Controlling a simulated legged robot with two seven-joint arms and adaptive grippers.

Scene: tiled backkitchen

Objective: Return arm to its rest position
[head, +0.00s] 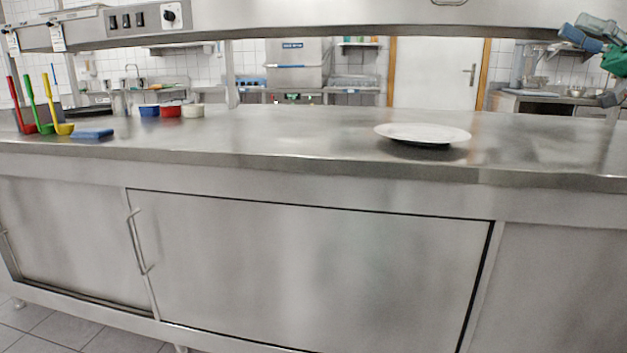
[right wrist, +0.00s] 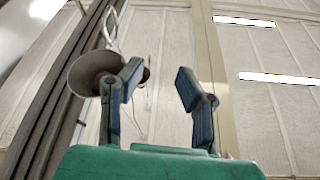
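My right gripper (head: 590,38) is at the upper right edge of the head view, raised above the counter and partly cut off by the frame. In the right wrist view, its two blue-padded fingers (right wrist: 163,92) stand apart with nothing between them. Behind them are the ceiling and its lights, so the gripper points upward. My left gripper shows in neither view. A white plate (head: 422,132) lies on the steel counter (head: 290,135), right of centre, well apart from the right gripper.
Blue, red and white bowls (head: 171,110) stand behind. A steel overhead shelf (head: 300,22) spans above. The counter's middle is clear.

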